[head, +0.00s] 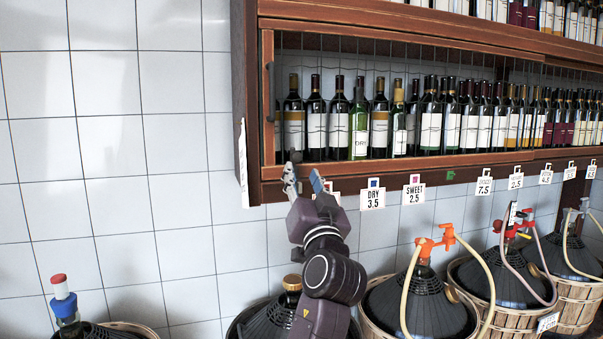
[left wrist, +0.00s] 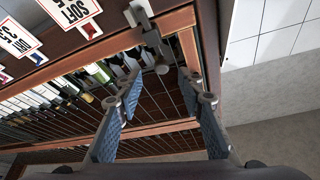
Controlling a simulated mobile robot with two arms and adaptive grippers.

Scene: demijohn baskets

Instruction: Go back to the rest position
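My left gripper (head: 304,186) is raised in front of the lower left corner of the wall cabinet (head: 252,150). Its two fingers are apart with nothing between them. The left wrist view also shows the open left gripper (left wrist: 160,88), with blue-padded fingers below the cabinet's wire front and a metal fitting (left wrist: 158,55) beyond them. I cannot tell whether a finger touches the cabinet. My dark arm hides part of the demijohn behind it. My right gripper is in neither view.
Wine bottles (head: 360,125) stand behind the cabinet's wire front. Price tags, such as the DRY tag (head: 373,196), hang along its lower edge. Below stand demijohns in baskets, one with an orange tap (head: 425,246). The tiled wall (head: 110,150) at left is bare.

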